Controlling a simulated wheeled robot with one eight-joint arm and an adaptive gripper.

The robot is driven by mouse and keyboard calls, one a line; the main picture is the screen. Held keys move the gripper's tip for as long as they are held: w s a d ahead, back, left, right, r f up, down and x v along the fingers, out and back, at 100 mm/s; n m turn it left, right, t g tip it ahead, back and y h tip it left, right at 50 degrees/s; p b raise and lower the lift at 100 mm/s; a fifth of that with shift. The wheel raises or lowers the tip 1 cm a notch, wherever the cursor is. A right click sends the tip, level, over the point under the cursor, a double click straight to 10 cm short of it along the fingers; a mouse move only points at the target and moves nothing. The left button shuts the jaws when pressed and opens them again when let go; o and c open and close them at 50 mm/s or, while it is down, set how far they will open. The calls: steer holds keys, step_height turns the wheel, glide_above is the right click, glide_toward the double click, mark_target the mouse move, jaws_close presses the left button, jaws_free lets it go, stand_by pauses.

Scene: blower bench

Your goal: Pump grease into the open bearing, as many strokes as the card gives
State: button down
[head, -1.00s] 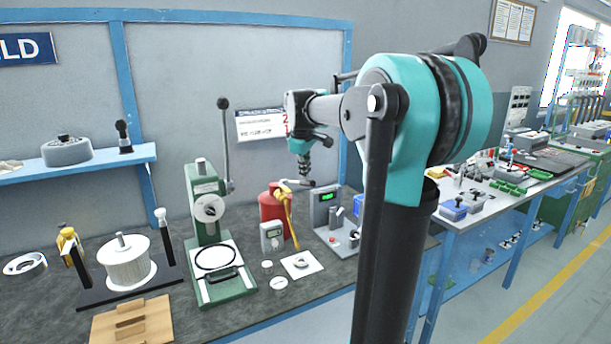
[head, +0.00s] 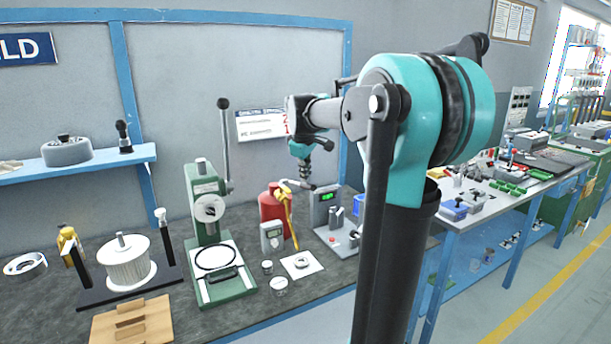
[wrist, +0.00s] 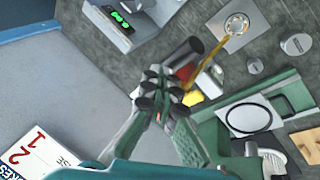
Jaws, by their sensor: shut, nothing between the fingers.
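A red grease pump (head: 272,207) with a yellow hose (head: 290,222) and a dark lever (head: 326,188) stands on the bench. Its red body (wrist: 187,71) and lever grip (wrist: 207,49) also show in the wrist view. The open bearing (head: 301,263) lies on a white square in front; it also shows in the wrist view (wrist: 237,24). The hose runs toward it; contact is unclear. My gripper (head: 304,174) is shut and empty, just above the lever; touching is unclear. It fills the middle of the wrist view (wrist: 155,95). A wall card (head: 262,124) is partly covered by my arm.
A green press (head: 207,225) with a tall lever stands left of the pump. A grey device (head: 322,210) with a green display stands to its right. A spool (head: 127,262) stands further left.

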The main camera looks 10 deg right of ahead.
mark_target(308, 184)
steer(key=shift+s+d+f, duration=0.1)
steer(key=shift+s+f, duration=0.3)
steer(key=shift+f, duration=0.4)
steer(key=shift+s+d+f, duration=0.1)
steer(key=shift+s+f, duration=0.25)
steer(key=shift+f, duration=0.4)
stand_by(1.8)
steer(key=shift+r, duration=0.1)
stand_by(0.4)
steer(key=shift+w+a+r, duration=0.15)
steer(key=shift+w+r, duration=0.4)
steer(key=shift+r, duration=0.6)
steer(key=shift+w+a+r, duration=0.15)
steer(key=shift+w+r, duration=0.4)
steer(key=shift+r, duration=0.55)
steer(key=shift+w+a+r, duration=0.15)
steer(key=shift+w+r, duration=0.4)
steer(key=shift+r, duration=0.6)
steer(key=shift+w+a+r, duration=0.1)
steer(key=shift+w+r, duration=0.25)
steer(key=shift+r, duration=0.4)
steer(key=shift+w+a+r, duration=0.1)
steer(key=shift+w+r, duration=0.25)
steer(key=shift+r, duration=0.4)
steer(key=shift+w+a+r, duration=0.1)
steer(key=shift+w+r, duration=0.25)
steer(key=shift+r, duration=0.4)
steer(key=shift+s, duration=0.1)
